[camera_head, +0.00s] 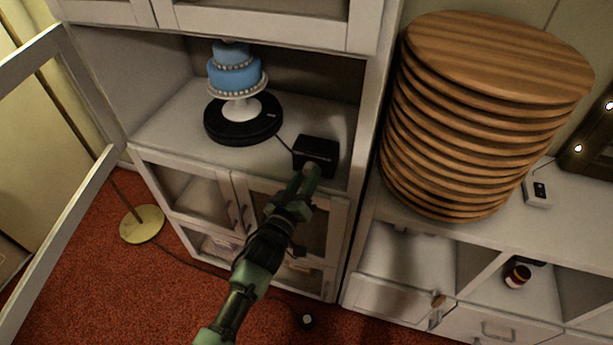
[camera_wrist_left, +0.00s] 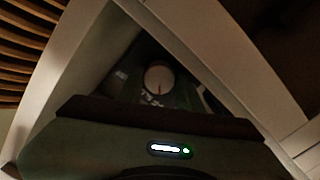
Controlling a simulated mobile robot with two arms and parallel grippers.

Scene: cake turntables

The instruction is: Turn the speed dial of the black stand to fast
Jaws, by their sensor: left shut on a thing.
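The black stand (camera_head: 222,131) is a low round turntable on the cabinet shelf. It carries a white pedestal with a blue tiered cake (camera_head: 236,76). A cable runs from it to a black control box (camera_head: 318,150) at the shelf's front right. My left gripper (camera_head: 309,172) is at the front of this box and is shut on the speed dial. In the left wrist view the round pale dial (camera_wrist_left: 158,77) shows with a red mark at its lower part. Small pale markings lie around it, too dim to read. The gripper hides the dial in the head view.
A tall stack of round wooden boards (camera_head: 490,120) stands on the counter at the right. A cabinet upright (camera_head: 372,95) separates it from the shelf. An open glazed door (camera_head: 75,190) is at the left, near a lamp base (camera_head: 142,224) on the red carpet.

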